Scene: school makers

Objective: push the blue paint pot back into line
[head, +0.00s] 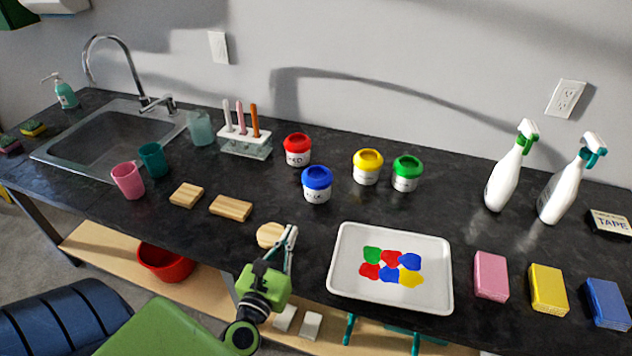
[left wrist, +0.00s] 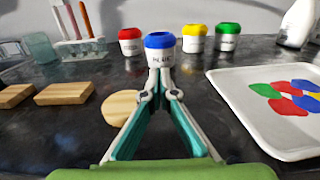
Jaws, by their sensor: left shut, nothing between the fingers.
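The blue paint pot (head: 316,184) stands upright on the dark counter, nearer to me than the red pot (head: 298,149), yellow pot (head: 367,166) and green pot (head: 406,173), which form a row behind it. My left gripper (head: 291,232) is shut and empty, low over the counter in front of the blue pot, pointing toward it. In the left wrist view the shut fingertips (left wrist: 161,75) overlap the lower part of the blue pot (left wrist: 160,52); I cannot tell from this whether they touch, but the head view shows a gap. My right gripper is not in view.
A white paint tray (head: 339,287) lies right of my left gripper. A round wooden piece (head: 269,235) lies beside the fingers, with wooden blocks (head: 231,207) further left. A brush holder (head: 246,145) stands behind, left of the red pot. Spray bottles (head: 505,178) stand at right.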

